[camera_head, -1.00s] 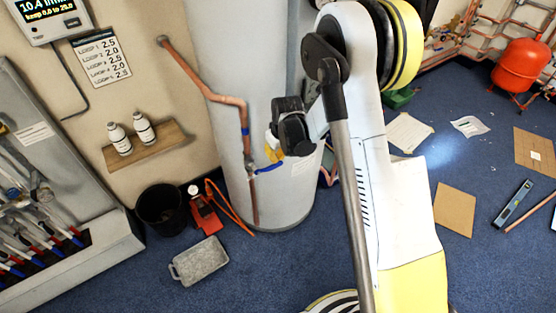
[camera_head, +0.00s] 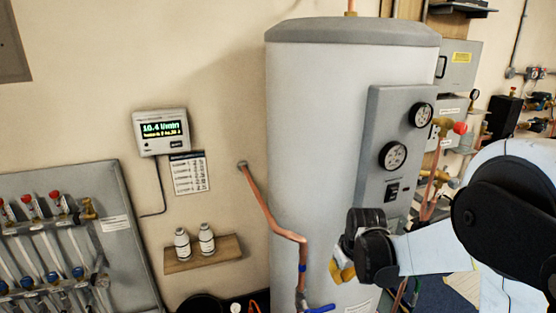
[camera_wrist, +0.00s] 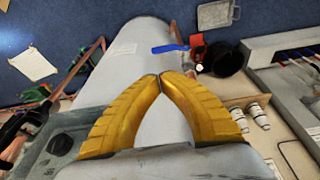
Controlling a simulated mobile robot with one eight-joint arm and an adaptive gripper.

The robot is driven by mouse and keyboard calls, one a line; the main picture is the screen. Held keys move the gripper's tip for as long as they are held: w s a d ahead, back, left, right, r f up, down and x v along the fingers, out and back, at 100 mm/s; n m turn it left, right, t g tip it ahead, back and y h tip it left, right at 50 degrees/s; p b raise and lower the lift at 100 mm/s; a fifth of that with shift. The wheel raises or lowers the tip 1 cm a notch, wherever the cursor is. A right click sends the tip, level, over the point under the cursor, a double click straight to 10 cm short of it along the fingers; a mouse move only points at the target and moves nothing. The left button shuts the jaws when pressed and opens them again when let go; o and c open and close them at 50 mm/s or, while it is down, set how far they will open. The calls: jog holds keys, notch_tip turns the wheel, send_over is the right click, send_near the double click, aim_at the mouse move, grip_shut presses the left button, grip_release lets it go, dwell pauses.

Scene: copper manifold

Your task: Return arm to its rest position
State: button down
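My gripper (camera_head: 341,270) is in front of the grey cylinder tank (camera_head: 352,150), at the lower middle of the head view. My arm comes in from the right edge and is bent. In the wrist view, the two yellow fingers of my gripper (camera_wrist: 160,76) meet at their tips with nothing between them. The tank (camera_wrist: 150,125) lies behind the fingers there. The blue-handled valve (camera_head: 320,309) on the copper pipe (camera_head: 268,208) is just below and left of my gripper in the head view, and its blue handle (camera_wrist: 170,48) shows beyond the fingertips.
A panel with gauges (camera_head: 388,145) is on the tank's front. A wall display (camera_head: 163,131) reads 10.4 l/min. Two white bottles (camera_head: 206,238) stand on a wooden shelf (camera_head: 203,254). A manifold cabinet (camera_head: 115,235) is at left. A black bucket (camera_wrist: 222,57) and grey tray (camera_wrist: 216,14) are on the floor.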

jog(key=s+r+m+t, duration=0.1)
jog(key=s+r+t, duration=0.1)
jog(key=s+r, duration=0.9)
jog(key=s+r+m+t, duration=0.2)
jog(key=s+r, duration=0.2)
jog(key=s, duration=0.7)
jog(key=shift+s+a, duration=0.25)
jog(key=shift+s, duration=0.05)
